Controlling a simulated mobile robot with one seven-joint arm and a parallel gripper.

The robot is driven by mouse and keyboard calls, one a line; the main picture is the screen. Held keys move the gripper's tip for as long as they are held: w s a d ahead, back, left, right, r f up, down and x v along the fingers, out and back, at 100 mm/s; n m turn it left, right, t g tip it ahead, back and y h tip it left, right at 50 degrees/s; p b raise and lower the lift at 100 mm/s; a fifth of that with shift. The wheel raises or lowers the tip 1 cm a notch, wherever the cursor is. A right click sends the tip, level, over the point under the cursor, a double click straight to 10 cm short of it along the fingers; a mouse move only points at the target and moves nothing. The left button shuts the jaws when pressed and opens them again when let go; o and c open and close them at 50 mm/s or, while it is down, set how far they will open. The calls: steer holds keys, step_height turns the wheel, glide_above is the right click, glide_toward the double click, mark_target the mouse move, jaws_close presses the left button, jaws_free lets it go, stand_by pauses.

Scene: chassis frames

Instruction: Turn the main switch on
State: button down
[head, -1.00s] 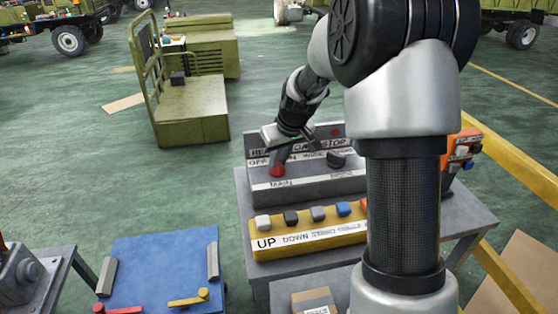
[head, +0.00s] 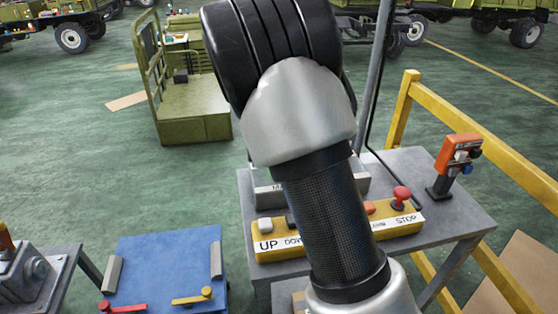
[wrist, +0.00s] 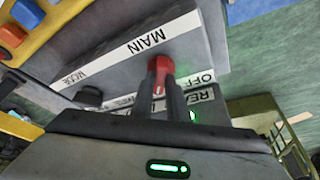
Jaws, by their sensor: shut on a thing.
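The main switch is a red knob (wrist: 159,66) on a grey control box (wrist: 205,55), beside the white label that reads MAIN (wrist: 150,42). In the wrist view my gripper (wrist: 168,82) is shut on the red knob, with its dark fingers at the knob. An OFF label (wrist: 205,77) lies just right of the knob.
A small green light (wrist: 192,115) glows beside the partly hidden label starting RE. A yellow button pendant (head: 400,232) lies in front of the box on a grey table (head: 455,215). An orange-topped device (head: 456,152) stands at the right, near a yellow railing (head: 490,150).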

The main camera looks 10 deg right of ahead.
steer(key=shift+a+m+g+h, duration=0.1)
steer(key=shift+m+g+h, duration=0.2)
steer(key=shift+m, duration=0.7)
steer(key=c, duration=1.7)
jaws_free()
steer(key=v, duration=1.7)
steer(key=shift+a+r+p, duration=0.1)
steer(key=shift+r+p, duration=0.1)
steer(key=shift+p, duration=0.2)
